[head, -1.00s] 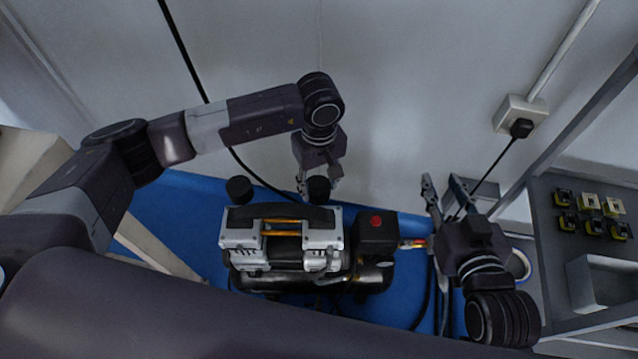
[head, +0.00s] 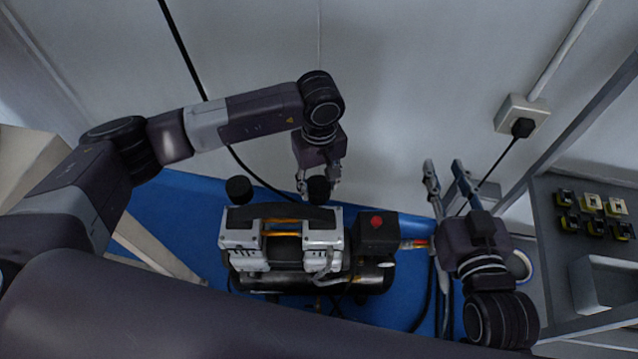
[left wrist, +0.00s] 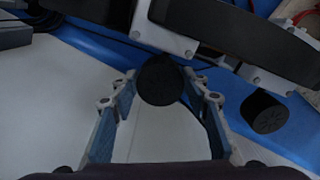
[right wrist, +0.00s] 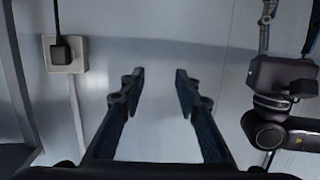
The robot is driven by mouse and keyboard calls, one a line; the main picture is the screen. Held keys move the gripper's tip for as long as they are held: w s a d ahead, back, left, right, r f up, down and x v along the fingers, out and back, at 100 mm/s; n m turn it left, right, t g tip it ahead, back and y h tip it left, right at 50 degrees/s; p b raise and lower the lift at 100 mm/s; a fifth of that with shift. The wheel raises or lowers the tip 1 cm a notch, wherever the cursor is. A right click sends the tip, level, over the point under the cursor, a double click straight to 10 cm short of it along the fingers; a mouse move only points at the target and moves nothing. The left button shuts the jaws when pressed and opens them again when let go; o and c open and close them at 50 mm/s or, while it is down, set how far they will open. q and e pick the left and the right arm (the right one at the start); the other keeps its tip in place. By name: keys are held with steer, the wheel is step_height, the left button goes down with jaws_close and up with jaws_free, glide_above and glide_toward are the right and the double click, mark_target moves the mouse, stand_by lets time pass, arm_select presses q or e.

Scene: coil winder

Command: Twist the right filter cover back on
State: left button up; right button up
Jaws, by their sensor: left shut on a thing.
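The compressor (head: 285,240) sits on a blue surface, with a black left filter cover (head: 239,188) and a black right filter cover (head: 318,190) at its back. My left gripper (head: 318,177) reaches down from behind and is shut on the right filter cover. In the left wrist view this round black cover (left wrist: 160,82) sits between the fingertips, at the silver head of the compressor; its seating is hidden. The left cover (left wrist: 264,113) shows to the right there. My right gripper (head: 444,168) is open and empty, right of the compressor; its fingers (right wrist: 158,82) stand apart.
A wall socket with a black plug (head: 522,127) is at the back right. A dark shelf (head: 545,230) with several small yellow-black parts (head: 592,203) and a grey bin (head: 605,280) stands at the right. Black cables run along the wall and beside the compressor.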

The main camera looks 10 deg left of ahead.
arm_select(q)
steer(key=shift+m+b, duration=0.35)
steer(key=shift+m, duration=0.15)
steer(key=shift+m+b, duration=0.45)
steer(key=shift+m, duration=0.15)
steer(key=shift+a+m+b, duration=0.1)
steer(key=shift+m+b, duration=0.3)
steer(key=shift+m, duration=0.1)
steer(key=shift+s+m+b, duration=0.1)
steer(key=shift+m+b, duration=0.25)
steer(key=shift+m, duration=0.15)
arm_select(e)
step_height(320, 180, up, 17)
steer(key=s+a+t+y, duration=0.1)
steer(key=s+t+y, duration=0.1)
steer(key=t, duration=0.6)
steer(key=shift+s+a+f+t+y, duration=0.2)
steer(key=shift+s+t+y, duration=0.1)
steer(key=shift+s+y, duration=0.1)
